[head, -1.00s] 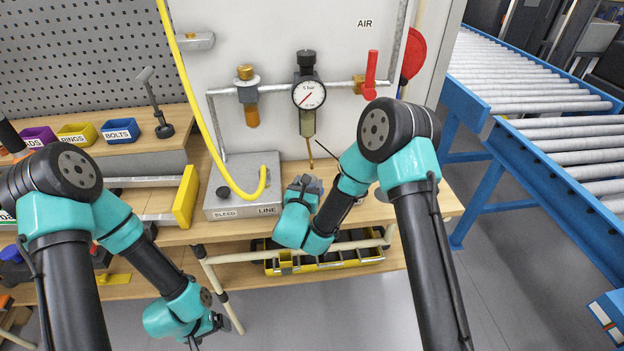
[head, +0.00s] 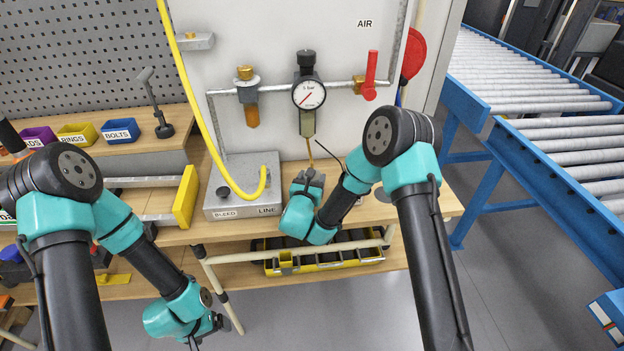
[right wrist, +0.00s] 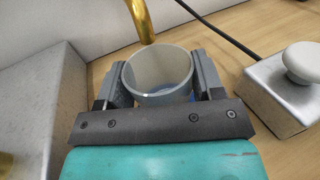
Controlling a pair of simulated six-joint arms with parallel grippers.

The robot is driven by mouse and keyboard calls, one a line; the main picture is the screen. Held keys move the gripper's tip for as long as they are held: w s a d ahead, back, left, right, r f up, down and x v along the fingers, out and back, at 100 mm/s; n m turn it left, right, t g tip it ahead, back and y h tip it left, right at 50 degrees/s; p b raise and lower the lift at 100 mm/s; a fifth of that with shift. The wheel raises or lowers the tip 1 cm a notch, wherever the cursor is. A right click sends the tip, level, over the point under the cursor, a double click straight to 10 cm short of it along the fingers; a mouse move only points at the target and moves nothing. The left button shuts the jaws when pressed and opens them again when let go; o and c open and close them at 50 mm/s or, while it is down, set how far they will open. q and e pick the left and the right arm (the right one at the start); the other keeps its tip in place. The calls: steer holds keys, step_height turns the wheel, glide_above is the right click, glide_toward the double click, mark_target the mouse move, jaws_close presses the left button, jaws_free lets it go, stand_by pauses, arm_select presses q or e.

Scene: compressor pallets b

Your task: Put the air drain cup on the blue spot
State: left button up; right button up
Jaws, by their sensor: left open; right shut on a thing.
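The air drain cup (right wrist: 158,72) is a pale grey, open-topped cup in the right wrist view, upright between the two fingers of my right gripper (right wrist: 160,84). That gripper is shut on it. The brass drain pipe (right wrist: 141,18) ends just above the cup's far rim. Blue shows at the cup's lower right; I cannot tell whether it is the blue spot or something in the cup. In the head view my right gripper (head: 308,179) is below the gauge and hides the cup. My left gripper (head: 205,334) hangs open and empty at the bottom.
A grey bleed line box (head: 240,188) stands left of my right gripper. In the right wrist view, a metal block with a round knob (right wrist: 285,88) and a black cable are to the right. A yellow hose (head: 190,85) hangs down to the bleed box.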

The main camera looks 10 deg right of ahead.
steer(key=shift+f, duration=0.15)
steer(key=o, duration=0.9)
steer(key=shift+s+a, duration=0.1)
steer(key=shift+s, duration=0.1)
steer(key=shift+v, duration=3.6)
